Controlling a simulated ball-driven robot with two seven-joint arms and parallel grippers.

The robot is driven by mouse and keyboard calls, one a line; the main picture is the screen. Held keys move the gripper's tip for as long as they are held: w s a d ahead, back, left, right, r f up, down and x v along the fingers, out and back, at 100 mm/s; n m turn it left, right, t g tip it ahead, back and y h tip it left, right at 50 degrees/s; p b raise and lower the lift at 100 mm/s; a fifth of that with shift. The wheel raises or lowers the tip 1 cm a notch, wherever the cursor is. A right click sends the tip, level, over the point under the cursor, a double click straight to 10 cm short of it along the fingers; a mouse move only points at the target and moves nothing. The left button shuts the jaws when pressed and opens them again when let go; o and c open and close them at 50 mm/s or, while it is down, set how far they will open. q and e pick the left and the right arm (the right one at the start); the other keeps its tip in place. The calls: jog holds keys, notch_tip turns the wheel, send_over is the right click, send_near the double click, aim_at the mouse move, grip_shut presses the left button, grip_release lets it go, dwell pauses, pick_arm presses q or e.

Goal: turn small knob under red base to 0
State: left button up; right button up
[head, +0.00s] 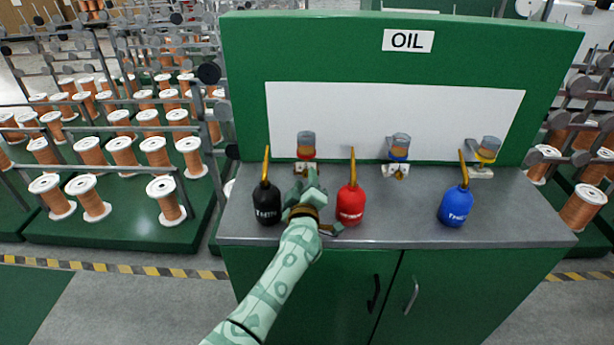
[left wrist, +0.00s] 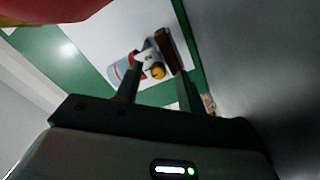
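The dispenser with the red base (head: 306,152) stands at the back of the grey counter, left of the two other dispensers in the head view. Below its red ring is a whitish bracket with small brassy parts, partly hidden by my gripper. My left gripper (head: 308,187) is just in front of it. In the left wrist view, the gripper's two fingers (left wrist: 160,78) are apart, with a small yellow-orange knob (left wrist: 157,71) showing between their tips. I cannot tell whether they touch it. The knob's setting is unreadable. My right gripper is not in view.
A black oil can (head: 267,203) stands left of my gripper and a red oil can (head: 351,203) close to its right. A blue oil can (head: 456,204) is farther right. The counter (head: 400,226) is clear between the red and blue cans.

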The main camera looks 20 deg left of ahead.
pick_arm(q)
jog(key=shift+w+a+r, duration=0.1)
jog(key=shift+w, duration=0.1)
grip_shut()
